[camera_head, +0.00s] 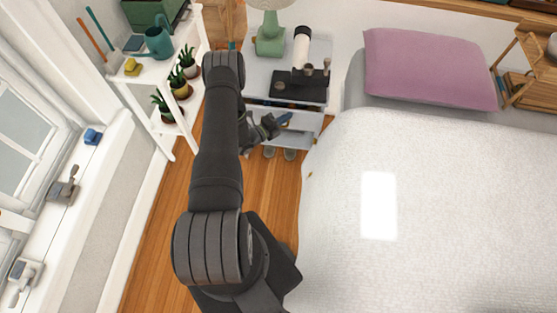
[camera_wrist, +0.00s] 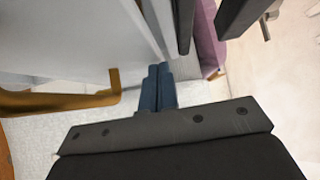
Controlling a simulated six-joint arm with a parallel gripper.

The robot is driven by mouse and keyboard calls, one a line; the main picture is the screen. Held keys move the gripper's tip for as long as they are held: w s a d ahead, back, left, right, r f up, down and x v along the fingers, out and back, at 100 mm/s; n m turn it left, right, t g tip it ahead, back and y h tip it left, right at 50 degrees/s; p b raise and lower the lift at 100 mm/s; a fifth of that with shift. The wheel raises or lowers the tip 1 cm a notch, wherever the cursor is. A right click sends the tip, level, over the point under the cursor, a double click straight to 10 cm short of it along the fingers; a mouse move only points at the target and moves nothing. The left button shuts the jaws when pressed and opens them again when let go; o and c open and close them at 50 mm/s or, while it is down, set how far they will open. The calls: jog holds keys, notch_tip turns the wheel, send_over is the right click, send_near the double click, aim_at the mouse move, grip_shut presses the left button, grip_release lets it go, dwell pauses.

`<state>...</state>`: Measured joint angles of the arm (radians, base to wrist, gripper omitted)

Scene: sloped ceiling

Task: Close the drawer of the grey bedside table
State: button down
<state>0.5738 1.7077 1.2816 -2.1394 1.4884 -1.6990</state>
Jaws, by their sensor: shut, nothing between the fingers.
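The grey bedside table (camera_head: 259,72) stands against the far wall, left of the bed. Its drawer (camera_head: 309,122) is below the top, and a dark gap shows between the table top and the pale drawer front, so it looks at least partly open. My gripper (camera_head: 284,119) is at the drawer front, with blue fingertips pointing right; my arm hides part of the table's left side. In the wrist view the blue fingers (camera_wrist: 158,88) are together with nothing between them, beside a large pale panel (camera_wrist: 70,35). I cannot tell whether they touch it.
A green lamp (camera_head: 270,40), a white cylinder (camera_head: 301,47) and a black tray-like item (camera_head: 300,88) stand on the table. The bed (camera_head: 430,200) with a pink pillow (camera_head: 425,67) is close on the right. A white shelf (camera_head: 150,75) with potted plants stands left. Wooden floor lies between.

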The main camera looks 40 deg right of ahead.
jog(key=shift+s+a, duration=1.55)
jog(key=w+a, duration=0.4)
jog(key=a, duration=0.5)
jog(key=w+a, duration=0.4)
jog(key=a, duration=0.4)
send_near(268, 110)
jog(key=s+d, duration=0.3)
jog(key=shift+w+d+r, duration=0.1)
jog(key=shift+w+d, duration=1)
jog(key=shift+w, duration=0.05)
jog(key=shift+w+d, duration=0.3)
jog(key=shift+w, duration=0.05)
